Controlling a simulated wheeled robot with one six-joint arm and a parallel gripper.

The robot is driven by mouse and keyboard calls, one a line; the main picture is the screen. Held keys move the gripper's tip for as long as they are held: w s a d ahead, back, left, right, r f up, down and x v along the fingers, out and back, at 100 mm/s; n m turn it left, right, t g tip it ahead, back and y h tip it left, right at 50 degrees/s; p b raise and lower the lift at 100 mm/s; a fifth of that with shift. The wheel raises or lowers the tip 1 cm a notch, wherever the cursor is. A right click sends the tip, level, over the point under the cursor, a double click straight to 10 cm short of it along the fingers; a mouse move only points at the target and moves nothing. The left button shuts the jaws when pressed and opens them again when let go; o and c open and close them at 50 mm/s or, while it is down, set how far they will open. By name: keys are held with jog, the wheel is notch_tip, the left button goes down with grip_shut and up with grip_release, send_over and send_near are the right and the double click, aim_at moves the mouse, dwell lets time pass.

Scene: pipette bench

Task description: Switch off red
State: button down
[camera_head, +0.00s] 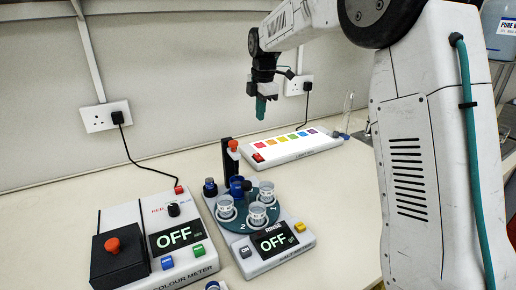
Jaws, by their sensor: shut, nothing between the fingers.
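A white strip box (310,149) lies at the back of the bench with a row of coloured squares on top. The red square (258,145) is at its left end. A small red switch (258,157) sits just in front of that square; its position is too small to tell. My gripper (261,113) points down with teal fingertips shut and empty. It appears in the air above the strip's left end, apart from it.
A colour meter (193,276) with a black block, red knob and "OFF" display stands front left. A rinse carousel (280,259) with several cups, a post and an "OFF" display stands in front of the strip. Wall sockets (106,117) feed cables. Bench at front right is clear.

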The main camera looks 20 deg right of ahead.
aim_at(258, 155)
jog(key=f, duration=0.4)
jog(key=w+f, duration=0.1)
jog(key=f, duration=0.9)
jog(key=shift+w+a, duration=0.15)
jog(key=shift+w, duration=0.15)
